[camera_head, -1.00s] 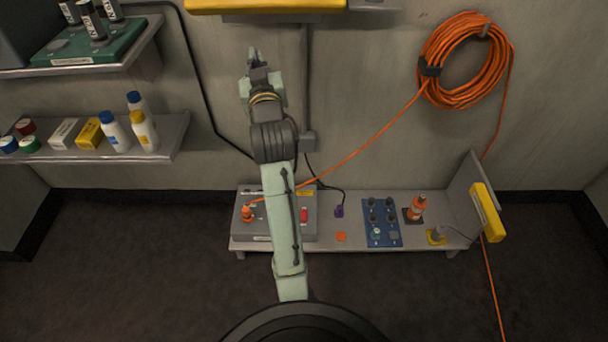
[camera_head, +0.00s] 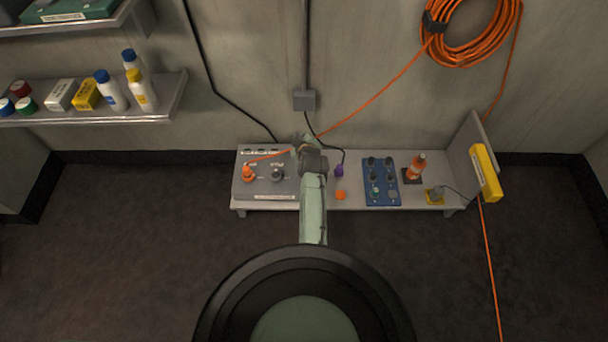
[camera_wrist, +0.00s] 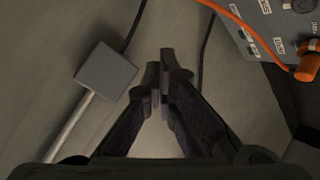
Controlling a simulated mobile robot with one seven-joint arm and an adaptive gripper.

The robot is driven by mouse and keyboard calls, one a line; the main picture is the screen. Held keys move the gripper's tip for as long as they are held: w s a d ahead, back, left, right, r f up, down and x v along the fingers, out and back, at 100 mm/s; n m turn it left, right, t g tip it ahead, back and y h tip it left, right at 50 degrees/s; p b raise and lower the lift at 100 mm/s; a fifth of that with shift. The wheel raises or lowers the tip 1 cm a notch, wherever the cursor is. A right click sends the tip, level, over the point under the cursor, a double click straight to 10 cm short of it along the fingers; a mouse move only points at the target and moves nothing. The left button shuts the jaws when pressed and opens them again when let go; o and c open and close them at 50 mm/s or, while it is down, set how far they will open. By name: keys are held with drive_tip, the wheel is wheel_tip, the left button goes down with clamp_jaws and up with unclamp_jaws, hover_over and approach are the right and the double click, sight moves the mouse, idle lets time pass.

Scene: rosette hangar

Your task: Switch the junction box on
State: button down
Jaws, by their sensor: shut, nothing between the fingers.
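A grey panel box (camera_head: 262,187) sits at the left end of the low bench. It has an orange plug (camera_head: 248,173) with an orange cable and a dark round knob (camera_head: 277,174). Its right part, where a red switch showed earlier, is behind my arm. A small grey wall box (camera_head: 304,100) has a conduit above and a black cable below. My gripper (camera_head: 298,142) is at the box's back edge, below the wall box. In the wrist view my gripper (camera_wrist: 163,88) is shut and empty, with the wall box (camera_wrist: 105,72) left and panel box (camera_wrist: 268,24) upper right.
A shelf (camera_head: 172,108) holds bottles at left. An orange cable coil (camera_head: 470,50) hangs at right.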

drive_tip(key=s+f+n, duration=0.1)
drive_tip(key=s+f, duration=0.2)
drive_tip(key=f, duration=0.6)
drive_tip(key=shift+s+g, duration=0.2)
drive_tip(key=shift+g, duration=0.2)
drive_tip(key=shift+d, duration=0.1)
